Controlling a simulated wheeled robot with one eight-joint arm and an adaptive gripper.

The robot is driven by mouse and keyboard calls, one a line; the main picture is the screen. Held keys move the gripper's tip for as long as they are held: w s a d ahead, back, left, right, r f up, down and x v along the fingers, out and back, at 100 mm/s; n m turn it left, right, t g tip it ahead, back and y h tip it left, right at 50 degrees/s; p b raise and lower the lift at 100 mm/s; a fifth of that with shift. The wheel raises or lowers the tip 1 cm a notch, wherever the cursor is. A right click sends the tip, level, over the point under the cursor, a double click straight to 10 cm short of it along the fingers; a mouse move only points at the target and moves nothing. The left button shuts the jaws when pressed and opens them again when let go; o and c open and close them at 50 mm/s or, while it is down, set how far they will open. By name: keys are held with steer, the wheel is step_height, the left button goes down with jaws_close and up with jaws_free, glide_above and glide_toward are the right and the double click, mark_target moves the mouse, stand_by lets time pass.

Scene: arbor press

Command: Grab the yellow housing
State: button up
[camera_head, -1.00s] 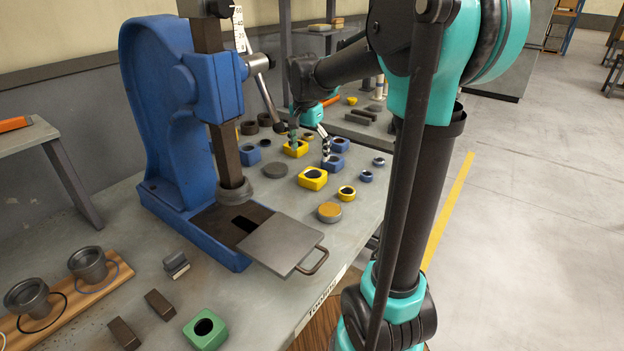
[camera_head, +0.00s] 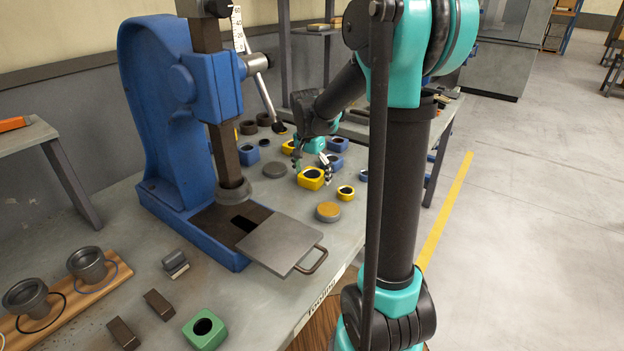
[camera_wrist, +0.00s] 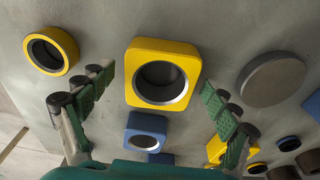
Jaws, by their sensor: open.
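A square yellow housing (camera_wrist: 180,53) with a round metal-lined bore lies on the bench, centred between my fingers in the wrist view. In the head view this yellow housing (camera_head: 311,178) sits right of the press, just below my gripper. My gripper (camera_wrist: 158,88) is open and empty, with a green-padded finger on each side of the housing and a gap to both. In the head view my gripper (camera_head: 312,168) is over the housing; its height above the bench is hard to tell. A second yellow housing (camera_wrist: 216,149) lies at the lower right of the wrist view.
A round yellow ring (camera_wrist: 50,51) lies left of the housing, a grey disc (camera_wrist: 271,79) right. A blue housing (camera_wrist: 146,131) lies just below it in the wrist view. The blue arbor press (camera_head: 160,110) stands left of them. A tan-topped disc (camera_head: 328,211) lies nearer the front.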

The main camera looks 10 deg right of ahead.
steer(key=shift+c, duration=0.2)
steer(key=c, duration=1.4)
steer(key=shift+c, duration=0.2)
steer(key=shift+r, duration=0.15)
